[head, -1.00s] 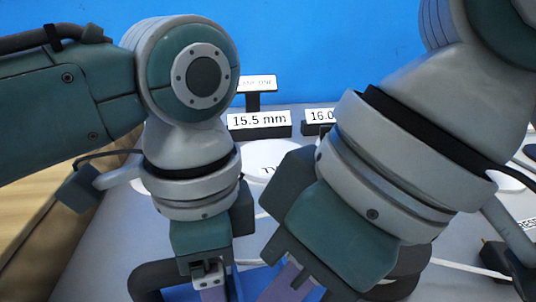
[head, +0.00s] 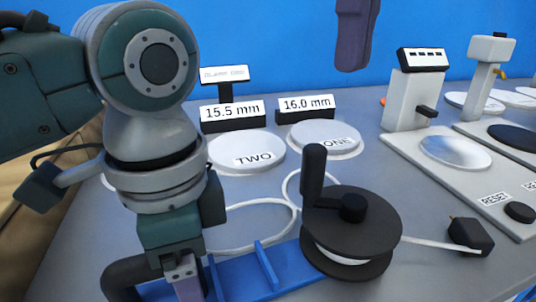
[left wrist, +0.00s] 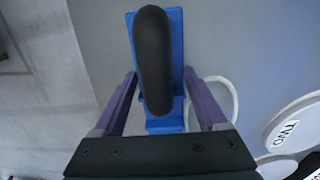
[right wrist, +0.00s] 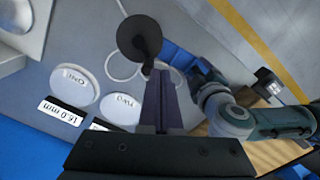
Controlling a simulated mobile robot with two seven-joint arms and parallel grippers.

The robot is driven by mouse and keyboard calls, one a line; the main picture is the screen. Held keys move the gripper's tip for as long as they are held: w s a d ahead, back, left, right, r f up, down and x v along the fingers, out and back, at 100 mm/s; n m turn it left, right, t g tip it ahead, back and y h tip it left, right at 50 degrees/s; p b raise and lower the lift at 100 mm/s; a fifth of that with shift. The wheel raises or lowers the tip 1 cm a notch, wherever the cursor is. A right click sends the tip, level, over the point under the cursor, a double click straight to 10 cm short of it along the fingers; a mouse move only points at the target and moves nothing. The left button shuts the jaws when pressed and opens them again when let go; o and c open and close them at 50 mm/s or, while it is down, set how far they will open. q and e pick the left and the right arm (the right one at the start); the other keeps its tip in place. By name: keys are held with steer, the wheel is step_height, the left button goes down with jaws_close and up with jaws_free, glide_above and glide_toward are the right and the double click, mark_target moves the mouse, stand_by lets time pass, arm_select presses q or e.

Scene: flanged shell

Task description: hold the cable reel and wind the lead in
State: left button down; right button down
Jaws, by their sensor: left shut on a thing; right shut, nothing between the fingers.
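The cable reel has a black drum (head: 352,225) with an upright crank knob (head: 313,172), on a blue frame (head: 240,275) with a black grip (head: 122,280). My left gripper (head: 187,290) is shut on the grip at the frame's left end; the grip lies between its fingers in the left wrist view (left wrist: 152,60). The white lead (head: 425,242) runs from the drum to a black plug (head: 468,236); a loop of it lies behind the frame. My right gripper (head: 355,45) is shut and empty above the back of the table; its fingers also show in the right wrist view (right wrist: 160,105).
Behind the reel lie white discs marked TWO (head: 246,152) and ONE (head: 325,136), with labels 15.5 mm (head: 232,112) and 16.0 mm (head: 306,104). A grey station (head: 412,95) and a RESET panel (head: 495,199) stand at the right.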

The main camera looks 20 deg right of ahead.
steer(key=shift+f, duration=2.95)
steer(key=shift+f, duration=3.1)
